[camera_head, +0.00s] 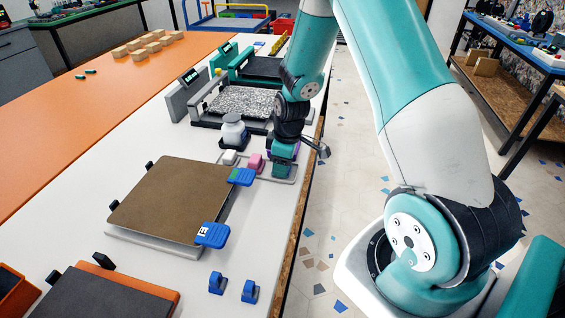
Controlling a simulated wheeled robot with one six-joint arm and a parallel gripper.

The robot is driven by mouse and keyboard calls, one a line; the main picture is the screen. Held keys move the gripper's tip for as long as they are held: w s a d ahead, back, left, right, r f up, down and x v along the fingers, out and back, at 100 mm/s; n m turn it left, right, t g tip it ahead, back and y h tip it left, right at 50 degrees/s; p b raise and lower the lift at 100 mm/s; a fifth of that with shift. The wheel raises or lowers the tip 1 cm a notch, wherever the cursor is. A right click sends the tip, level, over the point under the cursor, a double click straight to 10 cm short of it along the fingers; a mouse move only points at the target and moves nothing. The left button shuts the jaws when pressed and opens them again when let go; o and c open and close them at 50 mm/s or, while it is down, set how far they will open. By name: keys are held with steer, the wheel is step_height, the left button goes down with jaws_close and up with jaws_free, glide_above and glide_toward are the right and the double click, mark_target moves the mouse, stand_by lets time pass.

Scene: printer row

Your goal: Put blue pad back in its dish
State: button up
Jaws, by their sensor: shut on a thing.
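My gripper (282,167) points down over the right part of a shallow grey dish (287,180) near the table's right edge. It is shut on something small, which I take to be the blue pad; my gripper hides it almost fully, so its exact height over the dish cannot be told. A pink pad (256,161) and a white pad (230,157) sit to the left of my gripper, by the dish. A bit of purple (297,146) shows just behind my gripper.
A white bottle (234,131) stands behind the pads. A brown plate (172,197) with blue clips (212,235) lies in front on the white table. Two blue blocks (250,291) stand nearer. A speckled grey plate (243,101) on a printer stands behind.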

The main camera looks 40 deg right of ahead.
steer(key=shift+f, duration=0.1)
steer(key=o, duration=0.9)
steer(key=shift+r, duration=0.35)
steer(key=shift+o, duration=0.3)
step_height(320, 180, up, 11)
steer(key=s, duration=0.1)
steer(key=shift+d, duration=0.4)
steer(key=s+a+r+y, duration=0.1)
steer(key=s+a+r, duration=0.4)
steer(key=a, duration=0.3)
steer(key=s+a+r+y, duration=0.1)
steer(key=s+a+r, duration=0.3)
steer(key=a, duration=0.4)
steer(key=s+a+r, duration=0.2)
steer(key=s+a, duration=0.1)
steer(key=s, duration=0.3)
steer(key=s+a+r+g+y, duration=0.1)
steer(key=s+a, duration=0.3)
steer(key=s, duration=0.2)
steer(key=shift+a+r+m, duration=0.2)
steer(key=shift+r+m, duration=0.1)
steer(key=shift+r, duration=0.05)
